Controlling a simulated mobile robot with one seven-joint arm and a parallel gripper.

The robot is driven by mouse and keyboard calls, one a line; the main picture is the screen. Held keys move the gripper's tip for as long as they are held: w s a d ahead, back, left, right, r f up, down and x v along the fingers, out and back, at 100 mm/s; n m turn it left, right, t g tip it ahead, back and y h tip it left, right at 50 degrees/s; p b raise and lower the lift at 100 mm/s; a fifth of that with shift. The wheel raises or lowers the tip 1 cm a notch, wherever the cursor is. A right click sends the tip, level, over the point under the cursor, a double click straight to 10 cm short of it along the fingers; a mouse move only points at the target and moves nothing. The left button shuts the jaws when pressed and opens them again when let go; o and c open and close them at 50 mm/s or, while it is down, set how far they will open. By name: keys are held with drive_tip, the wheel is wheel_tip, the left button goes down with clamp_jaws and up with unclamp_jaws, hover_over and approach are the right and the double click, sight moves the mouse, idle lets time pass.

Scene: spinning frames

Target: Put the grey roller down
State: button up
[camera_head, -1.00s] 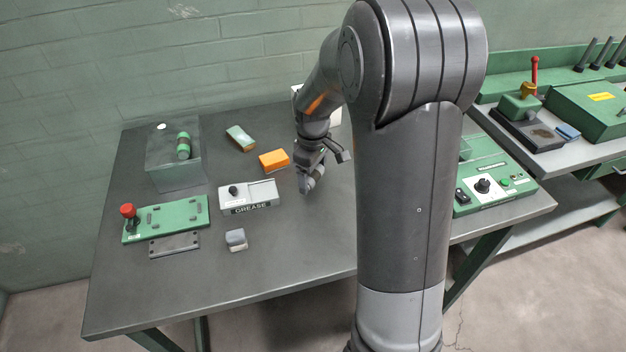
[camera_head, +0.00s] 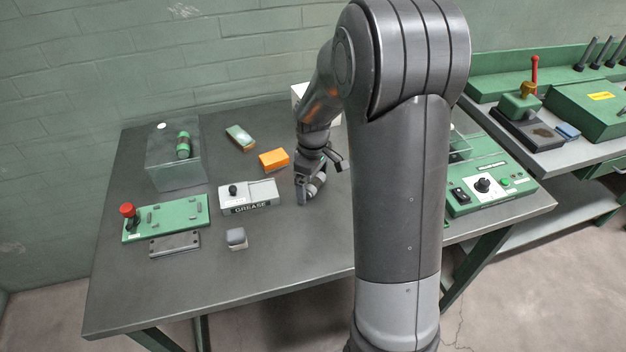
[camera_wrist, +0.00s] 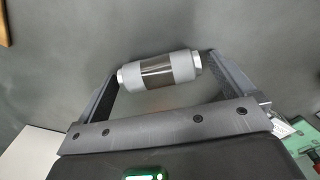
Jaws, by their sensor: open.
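The grey roller (camera_wrist: 158,71) has grey bands, a dark brown shiny middle and silver ends. In the wrist view it lies crosswise between the two fingers of my gripper (camera_wrist: 163,69), over the dark tabletop. Its left end is close to the left finger, and a gap shows at its right end. My gripper is open. In the head view my gripper (camera_head: 309,190) is low over the middle of the table, right of the grease box, with the roller (camera_head: 318,183) partly visible at its fingers. I cannot tell for sure whether the roller touches the table.
On the table (camera_head: 290,260) stand a grease box (camera_head: 250,197), an orange box (camera_head: 274,159), a green plate with a red knob (camera_head: 166,218), a clear case (camera_head: 175,165), a small grey block (camera_head: 236,238) and a green control panel (camera_head: 490,185). The front middle is clear.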

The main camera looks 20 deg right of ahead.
drive_tip(key=shift+r, duration=0.1)
wheel_tip(320, 180, up, 12)
drive_tip(key=s+a+r+m+t, duration=0.1)
drive_tip(key=s+r+m, duration=0.3)
drive_tip(key=s, duration=0.8)
drive_tip(key=s+a+r+m+t, duration=0.2)
drive_tip(key=s+r+m+t, duration=0.2)
drive_tip(key=s, duration=0.8)
drive_tip(key=shift+r+m+t, duration=0.3)
drive_tip(key=shift+m, duration=0.2)
